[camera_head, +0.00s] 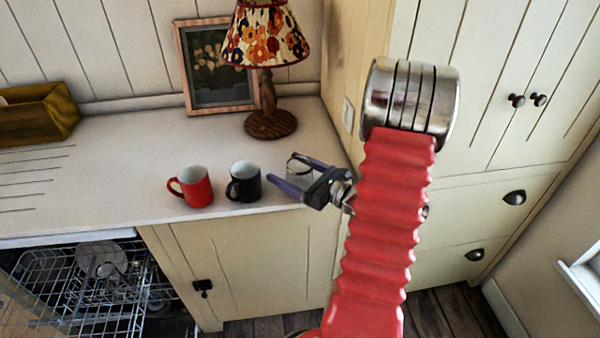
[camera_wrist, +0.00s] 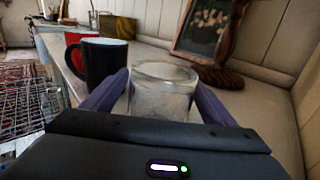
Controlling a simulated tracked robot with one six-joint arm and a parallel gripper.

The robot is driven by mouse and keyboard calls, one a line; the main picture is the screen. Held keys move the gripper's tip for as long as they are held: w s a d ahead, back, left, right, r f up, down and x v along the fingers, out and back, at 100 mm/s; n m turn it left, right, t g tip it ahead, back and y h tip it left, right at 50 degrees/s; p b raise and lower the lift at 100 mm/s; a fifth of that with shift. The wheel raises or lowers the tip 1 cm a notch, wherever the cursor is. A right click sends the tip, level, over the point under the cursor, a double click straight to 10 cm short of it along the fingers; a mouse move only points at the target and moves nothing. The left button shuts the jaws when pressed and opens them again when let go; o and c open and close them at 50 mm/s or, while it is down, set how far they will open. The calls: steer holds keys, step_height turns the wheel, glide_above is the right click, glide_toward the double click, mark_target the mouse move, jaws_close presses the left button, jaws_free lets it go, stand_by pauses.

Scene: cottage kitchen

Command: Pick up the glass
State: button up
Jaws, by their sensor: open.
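The glass (camera_wrist: 163,92) is clear and stands upright on the counter in the wrist view, between the two purple fingers of my gripper (camera_wrist: 160,85). In the head view the glass (camera_head: 299,170) shows only partly, behind and between the fingers of my gripper (camera_head: 296,174). My gripper is open, with one finger on each side of the glass. I cannot tell whether either finger touches it.
A dark mug (camera_head: 244,182) stands just left of my gripper, with a red mug (camera_head: 192,186) beyond it. A lamp (camera_head: 268,60) and a picture frame (camera_head: 215,65) stand behind. An open dishwasher rack (camera_head: 90,280) is below the counter (camera_head: 110,150).

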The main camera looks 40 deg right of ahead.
steer(key=shift+w, duration=0.25)
steer(key=shift+c, duration=0.2)
steer(key=c, duration=1.4)
steer(key=shift+r, duration=0.1)
step_height(320, 180, up, 10)
stand_by(0.4)
stand_by(0.5)
